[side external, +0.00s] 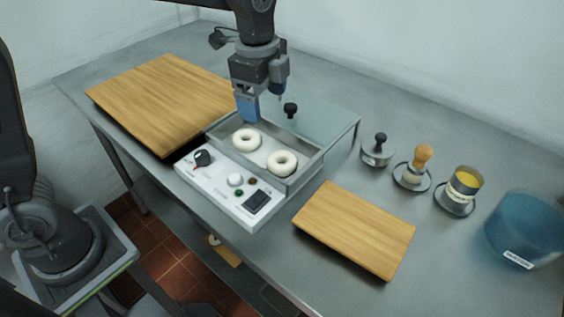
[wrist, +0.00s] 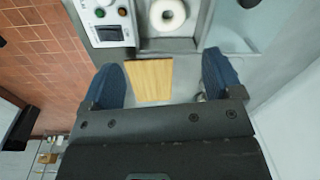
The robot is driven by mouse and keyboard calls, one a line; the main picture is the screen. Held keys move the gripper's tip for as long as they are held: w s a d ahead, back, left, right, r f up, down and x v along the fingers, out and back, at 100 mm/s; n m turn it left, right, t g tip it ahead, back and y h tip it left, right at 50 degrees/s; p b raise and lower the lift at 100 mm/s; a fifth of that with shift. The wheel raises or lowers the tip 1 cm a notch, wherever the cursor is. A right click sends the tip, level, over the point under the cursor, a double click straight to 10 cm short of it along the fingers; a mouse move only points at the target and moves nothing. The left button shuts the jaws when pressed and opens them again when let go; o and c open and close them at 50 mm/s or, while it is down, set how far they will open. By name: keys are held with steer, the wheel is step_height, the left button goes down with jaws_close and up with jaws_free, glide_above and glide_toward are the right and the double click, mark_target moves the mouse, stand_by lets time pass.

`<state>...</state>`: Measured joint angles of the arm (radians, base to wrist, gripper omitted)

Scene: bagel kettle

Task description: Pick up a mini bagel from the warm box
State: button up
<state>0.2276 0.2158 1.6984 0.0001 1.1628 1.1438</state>
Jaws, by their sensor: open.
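Two pale mini bagels lie in the open metal warm box (side external: 317,169) in the side view. The left bagel (side external: 246,140) is closer to my gripper and the right bagel (side external: 282,162) is nearer the box's right end. My gripper (side external: 247,118) has blue fingers and hangs at the box's far left edge, just behind the left bagel. In the wrist view my fingers (wrist: 163,88) are wide apart with nothing held between them. One bagel (wrist: 168,14) shows at the top of that view. My gripper touches neither bagel as far as I can see.
A control panel (side external: 226,192) with knobs fronts the box. A glass lid with a black knob (side external: 290,109) is behind it. Wooden boards lie left (side external: 165,95) and right (side external: 355,230). Several small pots and a blue tub (side external: 526,232) stand at the right.

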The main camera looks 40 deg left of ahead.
mark_target(282, 159)
steer(key=w+f, duration=0.1)
steer(key=f, duration=0.4)
steer(key=d+f+m, duration=0.1)
steer(key=f, duration=0.5)
steer(key=w+d+f+m, duration=0.1)
steer(key=f, duration=0.4)
steer(key=shift+w+f+g, duration=0.2)
steer(key=shift+w+g, duration=0.1)
steer(key=shift+g, duration=0.1)
steer(key=shift+c, duration=0.3)
steer(key=c, duration=0.6)
